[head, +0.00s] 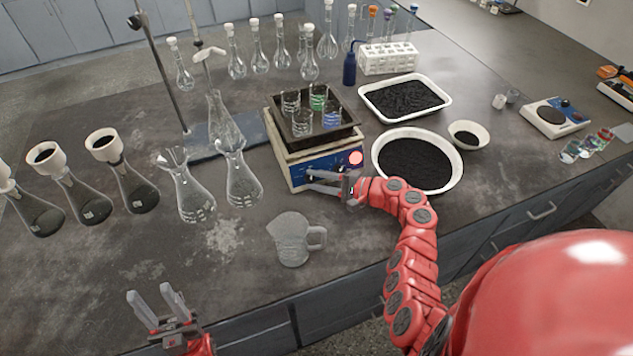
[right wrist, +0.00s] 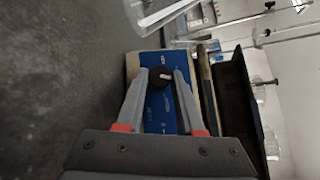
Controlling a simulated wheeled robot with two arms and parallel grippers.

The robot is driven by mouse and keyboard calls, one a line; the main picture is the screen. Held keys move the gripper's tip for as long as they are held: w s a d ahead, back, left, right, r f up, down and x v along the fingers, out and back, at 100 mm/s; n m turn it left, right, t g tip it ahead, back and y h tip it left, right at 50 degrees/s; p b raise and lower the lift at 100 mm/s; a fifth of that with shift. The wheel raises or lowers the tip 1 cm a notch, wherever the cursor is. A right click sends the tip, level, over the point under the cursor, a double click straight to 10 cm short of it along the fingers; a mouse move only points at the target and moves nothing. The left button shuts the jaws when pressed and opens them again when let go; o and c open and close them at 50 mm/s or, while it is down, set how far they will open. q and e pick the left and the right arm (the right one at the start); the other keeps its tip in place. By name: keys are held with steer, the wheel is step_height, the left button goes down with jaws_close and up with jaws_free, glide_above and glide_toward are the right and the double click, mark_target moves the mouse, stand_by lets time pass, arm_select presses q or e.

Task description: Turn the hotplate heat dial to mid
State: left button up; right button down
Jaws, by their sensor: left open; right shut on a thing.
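The hotplate (head: 297,170) is a cream box with a blue front panel, carrying a dark open tray (head: 345,128) with several small beakers. A black round dial (right wrist: 160,78) with a light mark sits on the blue panel (right wrist: 160,110). My right gripper (head: 308,179) is at the left part of that panel. In the right wrist view its fingertips (right wrist: 161,73) are shut on the dial, one on either side. The dial is hidden by the fingers in the head view. A pinkish round spot (head: 356,157) is at the panel's right. My left gripper (head: 151,291) is open and empty near the front edge.
A glass jug (head: 290,240) stands in front of the hotplate. Flasks (head: 190,190) stand to its left. A white bowl (head: 450,180) and tray (head: 442,93) of black grains are to its right. A stand rod (head: 165,75) rises behind left.

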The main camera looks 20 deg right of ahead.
steer(key=shift+f+m+t, duration=0.15)
steer(key=shift+m+t, duration=0.15)
steer(key=shift+m, duration=0.2)
steer(key=c, duration=0.5)
jaws_free()
steer(key=shift+a, duration=0.1)
steer(key=b+v, duration=0.1)
steer(key=v, duration=0.4)
steer(key=b+v, duration=0.1)
steer(key=v, duration=0.5)
steer(key=b+v, duration=0.1)
steer(key=v, duration=0.4)
steer(key=shift+s+d+f, duration=0.1)
steer(key=shift+d+f, duration=0.1)
steer(key=shift+f, duration=0.1)
steer(key=shift+s+d+r+b, duration=0.1)
steer(key=shift+s+d+b, duration=0.2)
steer(key=shift+s+d, duration=0.15)
steer(key=shift+a, duration=0.1)
